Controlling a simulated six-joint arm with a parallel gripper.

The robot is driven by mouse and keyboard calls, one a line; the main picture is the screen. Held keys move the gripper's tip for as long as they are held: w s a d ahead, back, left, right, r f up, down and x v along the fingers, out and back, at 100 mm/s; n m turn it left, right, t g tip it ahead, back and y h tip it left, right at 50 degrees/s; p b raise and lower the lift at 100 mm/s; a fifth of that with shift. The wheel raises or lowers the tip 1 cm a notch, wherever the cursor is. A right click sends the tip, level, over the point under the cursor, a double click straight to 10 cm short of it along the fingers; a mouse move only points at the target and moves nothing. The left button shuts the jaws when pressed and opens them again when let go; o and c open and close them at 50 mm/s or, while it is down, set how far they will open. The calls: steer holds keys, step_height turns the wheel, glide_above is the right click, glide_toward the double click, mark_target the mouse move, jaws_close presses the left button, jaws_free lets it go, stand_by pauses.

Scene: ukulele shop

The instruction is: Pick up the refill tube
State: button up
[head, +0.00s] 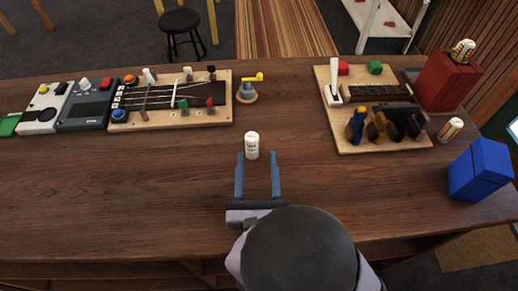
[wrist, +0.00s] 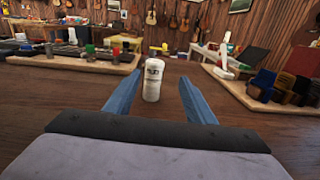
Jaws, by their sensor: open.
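A small white tube (head: 252,146) with dark print stands upright on the wooden table in front of my gripper, in line with its opening. My gripper (head: 257,158) is open, with its two blue fingers pointing forward along the table. The tube is at the fingertips, closer to the left finger, with a gap to the right one. In the wrist view the tube (wrist: 153,79) shows upright between the finger ends. I cannot tell whether the left finger touches it. Nothing is held.
Wooden boards with fittings stand at the back left (head: 222,117) and right (head: 348,144). A yellow-topped grey item (head: 248,92) stands behind the tube. Similar labelled tubes are on the right (head: 450,130) and on a red box (head: 447,82). A blue box (head: 480,170) is at far right.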

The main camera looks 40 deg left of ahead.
mark_target(252, 147)
steer(key=shift+s+a+f+n+g+y, duration=0.1)
steer(key=shift+s+a+n+g+y, duration=0.25)
steer(key=shift+s, duration=0.2)
steer(key=shift+w+a, duration=0.25)
steer(key=shift+w, duration=0.15)
steer(key=shift+w+a+p, duration=0.65)
steer(key=shift+w+p, duration=0.15)
steer(key=shift+p+x, duration=1)
steer(key=shift+x, duration=1.2)
steer(key=c, duration=1.2)
steer(key=shift+o, duration=0.2)
